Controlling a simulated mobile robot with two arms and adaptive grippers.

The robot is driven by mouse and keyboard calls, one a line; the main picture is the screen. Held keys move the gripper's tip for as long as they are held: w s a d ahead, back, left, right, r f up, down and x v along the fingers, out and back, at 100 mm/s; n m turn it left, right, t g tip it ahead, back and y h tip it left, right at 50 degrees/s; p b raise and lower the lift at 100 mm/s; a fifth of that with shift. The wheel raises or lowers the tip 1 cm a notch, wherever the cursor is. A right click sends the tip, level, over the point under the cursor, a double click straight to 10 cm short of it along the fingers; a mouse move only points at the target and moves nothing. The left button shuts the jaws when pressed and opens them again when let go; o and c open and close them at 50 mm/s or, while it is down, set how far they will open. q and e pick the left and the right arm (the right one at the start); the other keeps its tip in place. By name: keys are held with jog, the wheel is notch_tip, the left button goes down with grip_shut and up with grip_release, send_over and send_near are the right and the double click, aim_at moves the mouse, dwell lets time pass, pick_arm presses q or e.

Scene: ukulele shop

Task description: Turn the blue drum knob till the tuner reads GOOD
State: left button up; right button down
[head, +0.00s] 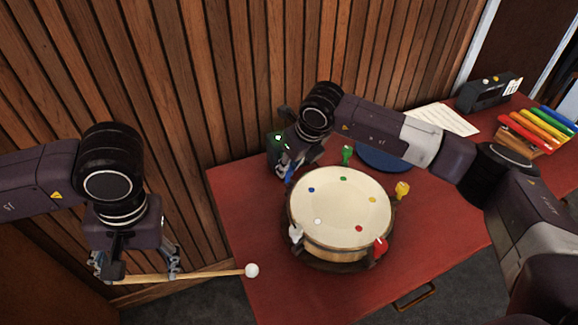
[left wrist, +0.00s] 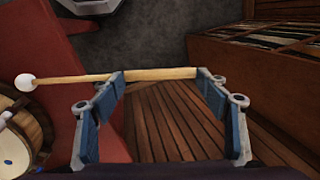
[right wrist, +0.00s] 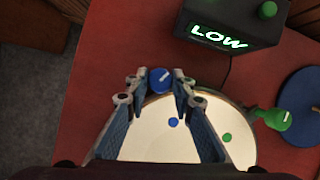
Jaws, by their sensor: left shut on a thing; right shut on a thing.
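The drum (head: 340,205) stands on the red table with a cream head and coloured dots. The blue knob (right wrist: 159,81) is at its rim, and my right gripper (right wrist: 161,88) is shut on it, one finger on each side. The tuner (right wrist: 228,22) behind the drum reads LOW in green in the right wrist view; in the head view my right gripper partly hides it. My left gripper (head: 137,274) is shut on a wooden mallet (head: 212,273) with a white ball tip, held left of the table. The mallet also shows in the left wrist view (left wrist: 70,79).
Green (head: 347,155), yellow (head: 402,190), red (head: 380,246) and white (head: 295,234) knobs ring the drum. A blue disc (head: 385,160), paper sheet (head: 443,118), dark box (head: 489,93) and coloured bars (head: 540,128) lie further right. The slatted wall is close behind.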

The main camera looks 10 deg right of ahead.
jog(key=c, duration=1.7)
grip_release()
jog(key=v, duration=1.2)
